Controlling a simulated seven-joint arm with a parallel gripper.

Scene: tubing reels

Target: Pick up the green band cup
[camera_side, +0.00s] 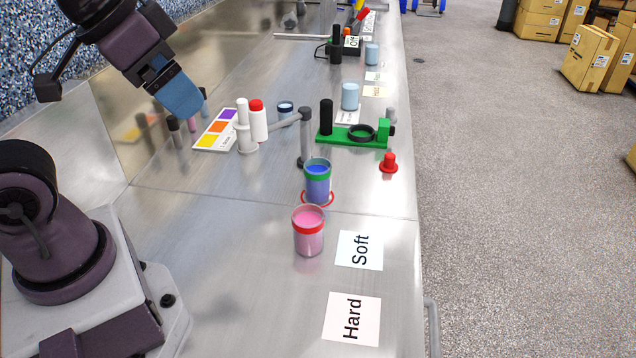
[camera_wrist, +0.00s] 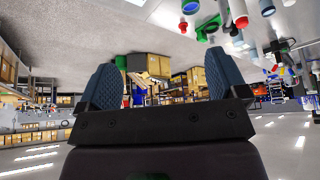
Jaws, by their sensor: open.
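The green band cup (camera_side: 318,182) holds blue content and has a green band near its rim. It stands upright on the metal bench, within or just behind a red ring (camera_side: 318,198). A pink cup with a red band (camera_side: 308,232) stands just in front of it. My gripper (camera_side: 184,100) is raised at the upper left in the side view, well apart from both cups. In the wrist view my gripper (camera_wrist: 157,88) shows two blue fingers spread apart with nothing between them.
Cards reading Soft (camera_side: 360,250) and Hard (camera_side: 352,319) lie at the front right. A grey post with an arm (camera_side: 305,140) stands close behind the green band cup. A green fixture (camera_side: 352,138) and red knob (camera_side: 389,163) are to its right. Bench left of the cups is clear.

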